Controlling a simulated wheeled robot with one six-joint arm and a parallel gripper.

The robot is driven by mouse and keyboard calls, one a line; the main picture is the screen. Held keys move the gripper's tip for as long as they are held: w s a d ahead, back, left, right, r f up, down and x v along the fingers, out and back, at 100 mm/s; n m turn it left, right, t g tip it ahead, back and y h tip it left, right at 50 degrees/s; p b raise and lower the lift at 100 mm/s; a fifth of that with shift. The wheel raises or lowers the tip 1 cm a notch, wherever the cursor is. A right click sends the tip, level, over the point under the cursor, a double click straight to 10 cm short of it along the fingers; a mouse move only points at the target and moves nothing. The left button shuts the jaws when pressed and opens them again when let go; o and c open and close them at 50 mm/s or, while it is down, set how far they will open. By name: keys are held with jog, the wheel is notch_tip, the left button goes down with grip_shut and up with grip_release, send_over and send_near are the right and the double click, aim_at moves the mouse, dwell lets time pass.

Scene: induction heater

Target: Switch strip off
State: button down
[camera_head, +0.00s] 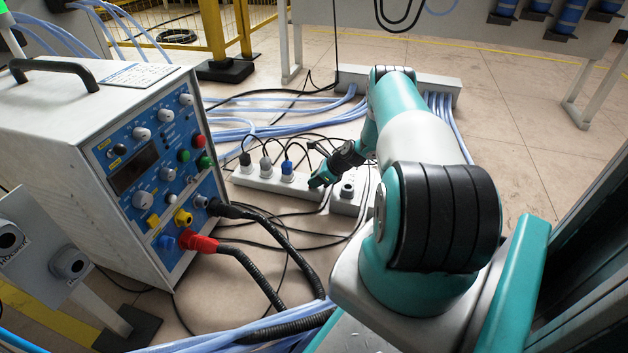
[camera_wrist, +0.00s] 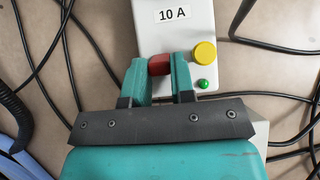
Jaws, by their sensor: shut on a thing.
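The white power strip (camera_head: 262,184) lies on the floor, and its end with a "10 A" label fills the upper middle of the wrist view (camera_wrist: 190,40). A red switch (camera_wrist: 159,65) on that end sits between the two teal fingers. My gripper (camera_wrist: 164,68) is shut on the red switch, which the fingers partly hide. A yellow round button (camera_wrist: 204,52) and a small green light (camera_wrist: 203,84) are just right of the fingers. In the head view my gripper (camera_head: 319,181) is at the strip's right end, and the switch cannot be made out there.
Several plugs, one a blue plug (camera_head: 287,169), stand in the strip. A grey socket box (camera_head: 345,204) is close on its right. Black cables lie all around. The heater cabinet (camera_head: 100,120) stands at left, with thick black hoses (camera_head: 262,262) in front.

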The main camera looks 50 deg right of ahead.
jog(key=shift+d+t, duration=0.1)
jog(key=shift+t, duration=0.2)
jog(key=c, duration=1.2)
grip_release()
jog(key=shift+c, duration=0.2)
jog(key=p+v, duration=0.9)
jog(key=v, duration=0.8)
jog(key=shift+s+d+r, duration=0.1)
jog(key=shift+r, duration=0.05)
